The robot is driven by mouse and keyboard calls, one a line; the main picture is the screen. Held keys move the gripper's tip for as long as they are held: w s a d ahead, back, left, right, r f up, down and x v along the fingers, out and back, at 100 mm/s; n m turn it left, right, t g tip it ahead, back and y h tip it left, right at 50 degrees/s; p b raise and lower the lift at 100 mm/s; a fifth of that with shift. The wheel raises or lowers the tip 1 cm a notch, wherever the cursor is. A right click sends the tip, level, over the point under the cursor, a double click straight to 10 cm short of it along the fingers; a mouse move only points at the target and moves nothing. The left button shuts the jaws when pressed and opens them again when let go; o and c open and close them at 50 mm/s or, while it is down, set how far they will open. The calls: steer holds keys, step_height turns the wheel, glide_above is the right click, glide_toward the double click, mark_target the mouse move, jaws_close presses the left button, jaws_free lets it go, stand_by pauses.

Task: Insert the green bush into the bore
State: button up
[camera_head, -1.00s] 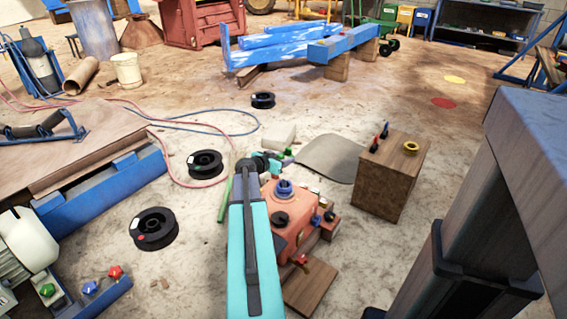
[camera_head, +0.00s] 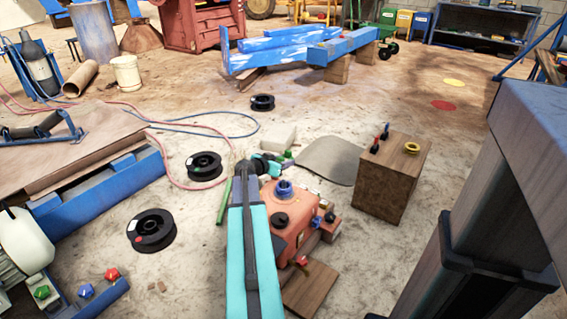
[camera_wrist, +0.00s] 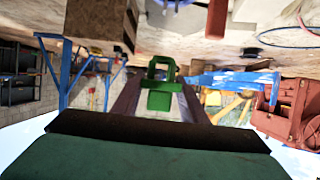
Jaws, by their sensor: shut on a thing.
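My gripper (camera_wrist: 160,97) is shut on the green bush (camera_wrist: 161,72), which shows between the jaws in the wrist view. In the head view my gripper (camera_head: 272,165) is small and partly hidden behind my teal arm, and a bit of green (camera_head: 287,154) shows at its end. It is beyond the orange-red housing (camera_head: 295,205), clear of it in the picture. The housing carries a blue ring (camera_head: 284,187) on top and a dark round part (camera_head: 280,219) on its near side. I cannot tell which opening is the bore.
A wooden block (camera_head: 392,180) with a yellow ring (camera_head: 411,148) stands right of the housing. Black spools (camera_head: 152,230), a green rod (camera_head: 223,200) and hoses (camera_head: 190,128) lie on the floor at left. A blue steel frame (camera_head: 290,48) lies at the back.

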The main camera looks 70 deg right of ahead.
steer(key=shift+f+b, duration=1.8)
steer(key=shift+b, duration=0.1)
steer(key=w+a+r+n+t, duration=0.2)
steer(key=w+a+n+t, duration=0.1)
steer(key=w+a, duration=0.55)
steer(key=w+a+r+n+t, duration=0.25)
steer(key=w+a, duration=0.35)
steer(key=w, duration=0.6)
steer(key=w+a+r+n+t, duration=0.2)
steer(key=w+a+r+t, duration=0.15)
steer(key=w+a, duration=0.6)
steer(key=w+a+r+n+t+y, duration=0.2)
steer(key=w+a+r+n+t, duration=0.1)
steer(key=w+a, duration=0.55)
steer(key=w+a+r+n+t+y, duration=0.25)
steer(key=w+a, duration=0.35)
steer(key=a, duration=0.5)
steer(key=w+a+r+n+t+y, duration=0.1)
steer(key=a+r+n+y, duration=0.1)
steer(key=a, duration=0.9)
steer(key=w+a+r+n+y, duration=0.2)
steer(key=a+r+n+y, duration=0.1)
steer(key=a, duration=0.9)
steer(key=w+a+r+n+t+y, duration=0.1)
steer(key=w+a+r+n+y, duration=0.1)
steer(key=a, duration=1)
step_height(320, 180, up, 3)
steer(key=shift+w+a+f+n+t+y, duration=0.15)
steer(key=shift+w+a+n+t+y, duration=0.25)
steer(key=shift+y, duration=0.45)
